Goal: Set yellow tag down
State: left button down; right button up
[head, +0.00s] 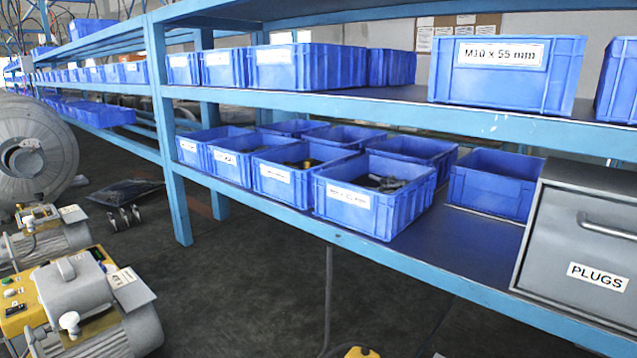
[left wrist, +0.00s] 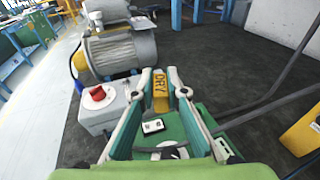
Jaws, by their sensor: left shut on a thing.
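The yellow tag (left wrist: 160,92), with dark letters that read DRY, is between the fingertips of my left gripper (left wrist: 160,80) in the left wrist view. The gripper is shut on the tag and holds it upright. Behind and below the tag is a green surface (left wrist: 190,118) with a small black-and-white label; I cannot tell whether the tag touches it. Neither gripper shows in the head view, and my right gripper is in no view.
In the left wrist view, a grey motor (left wrist: 122,50) and a box with a red knob (left wrist: 98,94) stand left of the gripper. A yellow block (left wrist: 304,132) is at right. The head view shows a blue shelf (head: 400,108) with blue bins and a PLUGS cabinet (head: 585,255).

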pick_arm(q)
jog(key=shift+w+a+n+g+y, duration=0.1)
jog(key=shift+w+n+g+y, duration=0.1)
jog(key=shift+n+g+y, duration=0.75)
jog(key=shift+s+d+n+g+y, duration=0.15)
jog(key=shift+d+n+g+y, duration=0.1)
jog(key=shift+n+g+y, duration=0.65)
jog(key=shift+a+f+m+t+h, duration=0.1)
jog(key=shift+a+m+t+h, duration=0.25)
jog(key=shift+m+t, duration=0.4)
jog(key=shift+m+t+h, duration=0.4)
jog(key=shift+t+h, duration=0.1)
jog(key=shift+t, duration=0.1)
jog(key=shift+d+m+t+h, duration=0.15)
jog(key=shift+m+t+h, duration=0.45)
jog(key=shift+m+h, duration=0.3)
jog(key=shift+d+h, duration=0.15)
jog(key=shift+h, duration=0.25)
